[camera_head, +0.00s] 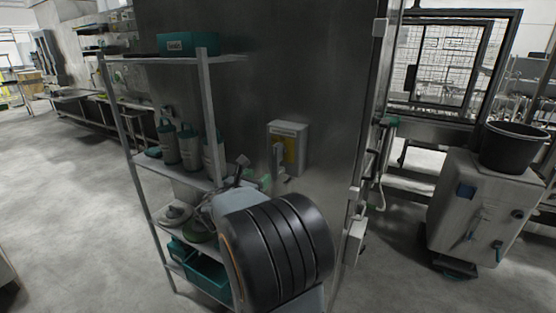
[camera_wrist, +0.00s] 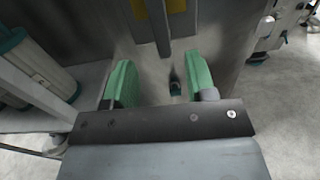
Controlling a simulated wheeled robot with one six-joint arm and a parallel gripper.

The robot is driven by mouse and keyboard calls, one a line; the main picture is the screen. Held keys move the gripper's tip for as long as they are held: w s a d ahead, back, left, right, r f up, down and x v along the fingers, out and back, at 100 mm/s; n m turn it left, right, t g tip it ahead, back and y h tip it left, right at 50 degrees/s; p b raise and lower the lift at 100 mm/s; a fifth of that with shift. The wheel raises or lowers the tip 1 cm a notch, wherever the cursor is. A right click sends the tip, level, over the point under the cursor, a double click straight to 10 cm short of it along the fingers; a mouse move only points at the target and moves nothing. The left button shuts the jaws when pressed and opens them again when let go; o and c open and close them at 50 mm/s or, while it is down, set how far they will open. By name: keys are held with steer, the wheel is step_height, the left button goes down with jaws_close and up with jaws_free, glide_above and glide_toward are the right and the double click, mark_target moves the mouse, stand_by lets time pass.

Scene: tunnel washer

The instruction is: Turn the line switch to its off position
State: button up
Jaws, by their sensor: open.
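The line switch (camera_head: 290,143) is a grey box with a yellow front on the dark grey wall panel, with a grey handle (camera_head: 279,160) at its lower front, pointing down. In the wrist view its yellow front (camera_wrist: 176,5) shows at the top edge, with the dark handle bar (camera_wrist: 158,28) coming down from it. My gripper (camera_wrist: 160,82) is open, its two green fingers apart and nothing held between them. The handle's lower end lies ahead of the gap between the fingers. In the head view my gripper (camera_head: 256,178) is partly hidden by my arm, just below and left of the switch.
A metal shelf rack (camera_head: 208,115) with grey canisters (camera_head: 167,143) and teal bins (camera_head: 206,272) stands close on the left. A grey cabinet (camera_head: 478,215) bearing a black bucket (camera_head: 512,147) stands at right. Open floor (camera_head: 75,220) lies at left.

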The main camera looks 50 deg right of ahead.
mark_target(274, 164)
steer(key=p+x, duration=0.3)
steer(key=x, duration=1)
steer(key=shift+d, duration=0.2)
jaws_close()
